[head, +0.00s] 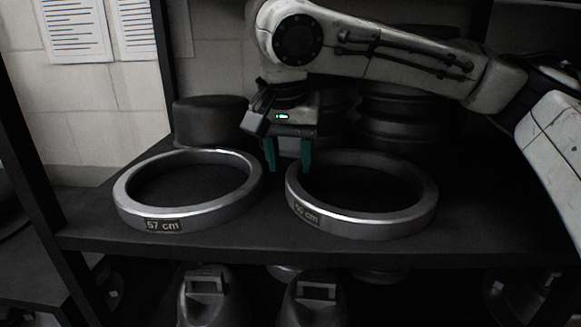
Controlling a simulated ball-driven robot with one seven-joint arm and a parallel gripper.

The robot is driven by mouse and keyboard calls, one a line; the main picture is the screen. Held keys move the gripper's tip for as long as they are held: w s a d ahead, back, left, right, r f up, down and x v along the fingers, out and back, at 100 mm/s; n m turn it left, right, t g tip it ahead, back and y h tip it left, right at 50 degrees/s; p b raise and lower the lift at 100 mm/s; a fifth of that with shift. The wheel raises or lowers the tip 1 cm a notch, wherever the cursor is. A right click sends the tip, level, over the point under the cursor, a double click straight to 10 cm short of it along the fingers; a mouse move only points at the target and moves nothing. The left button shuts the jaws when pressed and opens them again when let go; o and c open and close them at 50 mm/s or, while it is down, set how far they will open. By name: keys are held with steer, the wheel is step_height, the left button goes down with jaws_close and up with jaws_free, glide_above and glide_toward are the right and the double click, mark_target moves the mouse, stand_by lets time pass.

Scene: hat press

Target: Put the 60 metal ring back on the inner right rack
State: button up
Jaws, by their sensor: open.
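A metal ring with a label that looks like 60 cm, hard to read, (420,218) lies flat on the right part of a dark shelf. My gripper (288,167) points down at this ring's left far edge, its two green fingers apart. The left finger is in the gap between two rings. The right finger overlaps the rim of the right ring in the picture; I cannot tell whether it touches. No ring is clamped. A second metal ring, labelled 57 cm, (215,214) lies flat to the left.
The dark shelf (270,243) has a narrow clear strip in front of the rings. A dark round block (208,122) stands behind the left ring, and stacked dark round forms (400,122) stand behind the right one. A black post (22,130) edges the left side.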

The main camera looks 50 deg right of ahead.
steer(key=shift+b+v, duration=0.35)
steer(key=shift+v, duration=2.4)
steer(key=shift+a, duration=0.15)
